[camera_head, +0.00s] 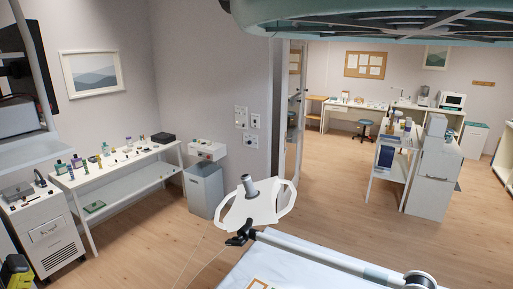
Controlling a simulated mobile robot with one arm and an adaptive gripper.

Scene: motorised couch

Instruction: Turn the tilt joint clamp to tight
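A small black clamp-like part with a lever (240,235) sits at the near-left end of a pale rail (325,258) at bottom centre. It may be the tilt joint clamp; the view is too small to tell how tight it is. A white plate with two side loops (262,214) and a grey cylinder (249,188) stands just behind and above it. The rail runs along the edge of a white couch-like surface (300,275). A round dark-and-silver knob (420,280) is at the rail's right end. My gripper is not in view.
A large teal ribbed thing (390,18) hangs across the top right. A white bench (125,160) with several bottles and a grey bin (204,190) stand at left. A white cabinet (432,180) stands at right. Wooden floor (340,205) is clear between.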

